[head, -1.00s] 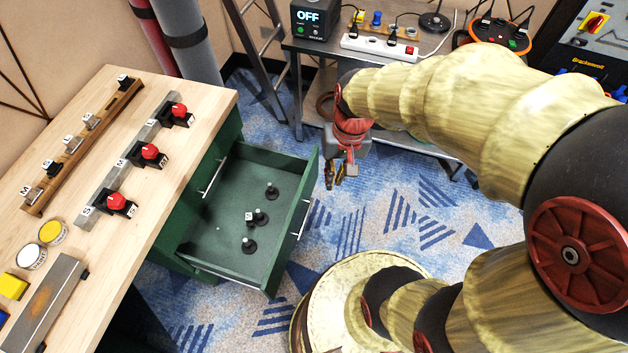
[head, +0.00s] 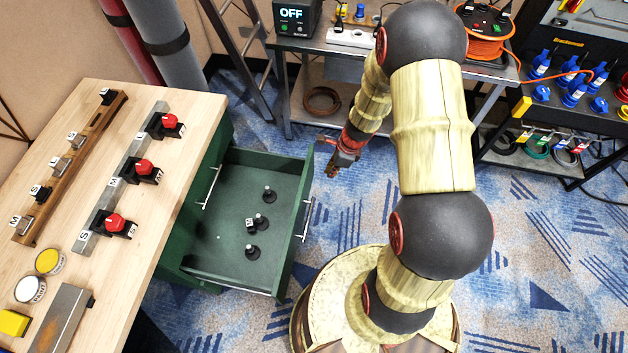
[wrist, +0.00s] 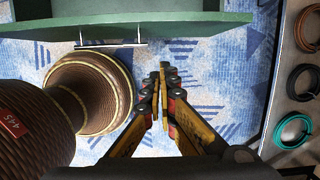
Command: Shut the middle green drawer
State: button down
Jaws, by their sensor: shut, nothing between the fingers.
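The green drawer (head: 225,255) stands pulled out from the green cabinet under the wooden worktop in the head view. Several small black knob-like pieces (head: 253,250) stand on its floor. Its front has a silver handle (head: 304,221). The drawer front also shows along the top of the wrist view (wrist: 190,27), with its handle (wrist: 110,44) below it. My gripper (head: 331,170) is shut and empty, in front of the drawer's far end and a little right of its front panel. Its fingertips (wrist: 162,72) are together in the wrist view, apart from the drawer front.
A shut drawer's handle (head: 210,187) shows above the open one. The wooden worktop (head: 185,105) carries red-knobbed switches and metal bars. A metal table (head: 350,70) with a shelf stands behind my gripper. Blue patterned carpet (head: 540,240) lies open to the right.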

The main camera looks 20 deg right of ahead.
jog(key=w+a+f+b, duration=0.3)
jog(key=a+f+b, duration=0.2)
jog(key=f, duration=0.4)
jog(key=shift+w+f+b, duration=0.35)
jog(key=shift+a, duration=0.2)
jog(key=w+a+p, duration=0.7)
jog(key=w+a, duration=0.1)
jog(key=a, duration=0.4)
jog(key=w+a+p, duration=0.8)
jog(key=w+a, duration=0.1)
jog(key=a, duration=0.2)
jog(key=shift+a+p, duration=0.3)
jog(key=shift+a, duration=0.1)
jog(key=shift+w+f, duration=0.1)
